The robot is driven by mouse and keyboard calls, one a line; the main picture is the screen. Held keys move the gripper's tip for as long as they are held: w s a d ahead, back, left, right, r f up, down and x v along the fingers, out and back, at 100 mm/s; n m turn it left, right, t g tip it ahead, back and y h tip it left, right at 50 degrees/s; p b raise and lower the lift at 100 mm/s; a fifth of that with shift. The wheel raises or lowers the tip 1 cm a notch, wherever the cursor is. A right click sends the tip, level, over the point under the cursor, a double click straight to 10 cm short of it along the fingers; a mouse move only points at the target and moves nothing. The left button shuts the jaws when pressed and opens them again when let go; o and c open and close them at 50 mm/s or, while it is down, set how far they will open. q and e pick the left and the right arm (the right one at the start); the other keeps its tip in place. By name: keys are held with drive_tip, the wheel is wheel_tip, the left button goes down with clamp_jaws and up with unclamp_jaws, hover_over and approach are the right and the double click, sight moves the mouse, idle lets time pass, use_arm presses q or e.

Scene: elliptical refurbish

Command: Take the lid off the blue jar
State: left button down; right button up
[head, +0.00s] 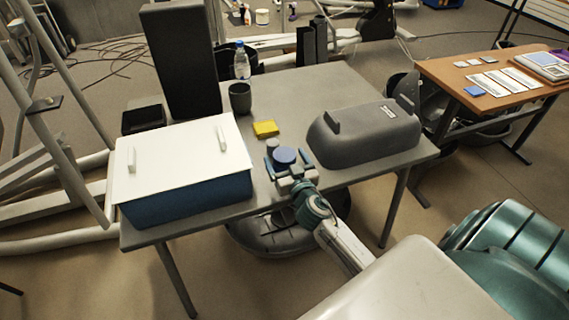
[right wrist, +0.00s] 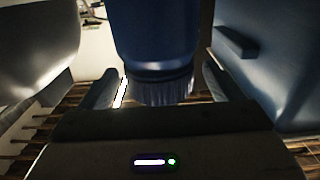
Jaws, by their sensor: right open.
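The blue jar (head: 285,157) stands on the grey table near its front edge in the head view. In the right wrist view its blue body (right wrist: 156,35) fills the top middle, with a ribbed band that looks like the lid (right wrist: 160,90) below it; this view appears upside down. My right gripper (head: 290,174) is at the near side of the jar. Its fingers are open, one on each side of the ribbed band, with gaps visible in the right wrist view (right wrist: 159,88). My left gripper is not in view.
A blue bin with a white lid (head: 175,155) stands to the left, and a dark grey case (head: 365,140) to the right. Behind are a small grey item (head: 272,145), a yellow sponge-like block (head: 265,128), a dark cup (head: 240,98) and a bottle (head: 241,65).

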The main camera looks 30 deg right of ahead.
drive_tip(key=shift+w+d, duration=0.15)
drive_tip(key=shift+w, duration=0.55)
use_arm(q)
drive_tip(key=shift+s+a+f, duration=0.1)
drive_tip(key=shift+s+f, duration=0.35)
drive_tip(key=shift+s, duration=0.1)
use_arm(e)
drive_tip(key=shift+r, duration=0.1)
drive_tip(key=c, duration=1.3)
